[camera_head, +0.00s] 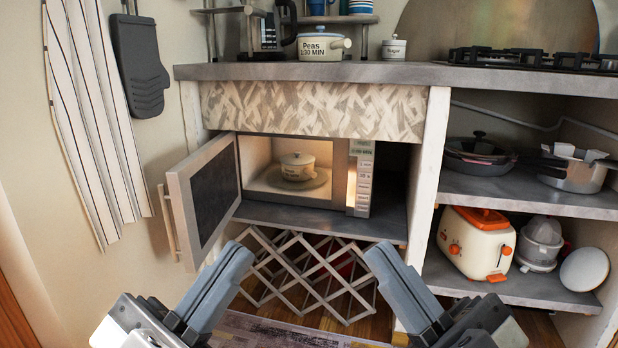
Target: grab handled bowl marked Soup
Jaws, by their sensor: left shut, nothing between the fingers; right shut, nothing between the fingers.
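A small cream lidded bowl with a handle (297,171) sits on the turntable inside the lit microwave (335,185). Dark writing shows on its front but is too small to read. The microwave door (207,190) stands open, swung out to the left. A similar cream lidded handled bowl (322,46) on the counter reads "Peas 1:30 MIN". My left gripper (232,262) is shut and empty, in front of and below the microwave, left of centre. My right gripper (384,262) is shut and empty, in front of and below the microwave's right side.
The counter (420,75) runs above the microwave niche, with a small Sugar pot (394,49) and a hob (530,58). A lattice rack (310,275) stands below. Shelves at right hold pans (480,152) and a cream toaster (475,243). An oven mitt (140,65) hangs at left.

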